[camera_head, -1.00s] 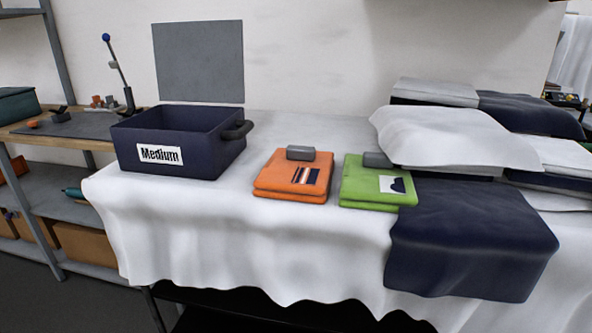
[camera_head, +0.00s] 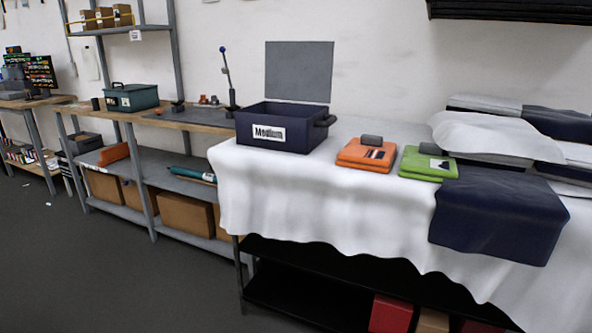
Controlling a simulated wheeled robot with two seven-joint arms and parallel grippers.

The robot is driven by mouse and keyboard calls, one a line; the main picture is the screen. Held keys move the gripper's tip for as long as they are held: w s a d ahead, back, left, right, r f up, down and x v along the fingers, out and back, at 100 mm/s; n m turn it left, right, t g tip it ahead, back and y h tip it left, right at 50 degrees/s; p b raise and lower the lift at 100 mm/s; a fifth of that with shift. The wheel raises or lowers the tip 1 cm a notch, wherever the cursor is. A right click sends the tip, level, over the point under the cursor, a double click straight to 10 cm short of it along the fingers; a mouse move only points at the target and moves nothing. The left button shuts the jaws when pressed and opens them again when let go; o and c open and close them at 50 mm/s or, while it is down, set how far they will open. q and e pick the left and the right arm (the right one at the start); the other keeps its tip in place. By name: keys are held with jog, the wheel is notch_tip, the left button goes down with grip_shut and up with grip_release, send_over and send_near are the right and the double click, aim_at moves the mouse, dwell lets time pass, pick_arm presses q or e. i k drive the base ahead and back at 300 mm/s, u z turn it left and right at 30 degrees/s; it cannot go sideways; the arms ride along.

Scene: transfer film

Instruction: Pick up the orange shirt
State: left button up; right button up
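The orange shirt (camera_head: 366,157) lies folded flat on the white-clothed table (camera_head: 330,195). A small grey block (camera_head: 371,140) sits on its back edge, and a dark striped print shows on its front right. It lies between the dark blue box labelled "Medium" (camera_head: 283,128) on its left and a folded green shirt (camera_head: 428,164) on its right. Neither of my grippers is in view.
Dark and white folded cloths (camera_head: 500,210) cover the table's right side. Shelving (camera_head: 185,190) with boxes and a workbench with a teal case (camera_head: 131,97) stand to the left. The grey floor (camera_head: 110,270) at front left is clear.

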aim_at(369, 153)
jog(key=u, duration=1.25)
jog(key=i, duration=1.35)
jog(key=z, duration=0.35)
